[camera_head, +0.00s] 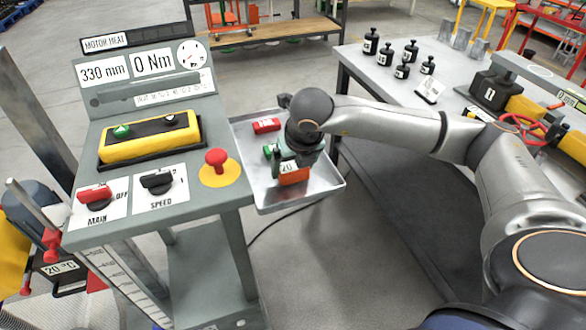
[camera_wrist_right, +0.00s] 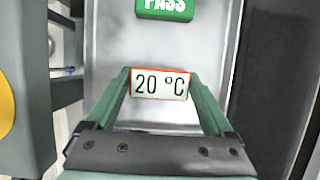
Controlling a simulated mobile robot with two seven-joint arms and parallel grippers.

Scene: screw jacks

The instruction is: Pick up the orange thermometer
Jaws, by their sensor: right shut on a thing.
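The orange thermometer (camera_head: 293,177) is a small block over the metal tray at the right of the control desk. In the right wrist view its white face (camera_wrist_right: 160,84) reads 20 °C inside an orange rim. My right gripper (camera_head: 288,166) reaches down over the tray and is shut on it. The green fingers (camera_wrist_right: 160,98) stand on both sides of the thermometer. I cannot tell whether it touches the tray floor. My left gripper is not in view.
The tray (camera_head: 328,189) also holds a red block (camera_head: 266,126) and a green PASS block (camera_wrist_right: 165,8). The control desk (camera_head: 150,212) with switches and a red knob (camera_head: 216,158) stands close on the left. A workbench (camera_head: 365,66) with black weights is at the right.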

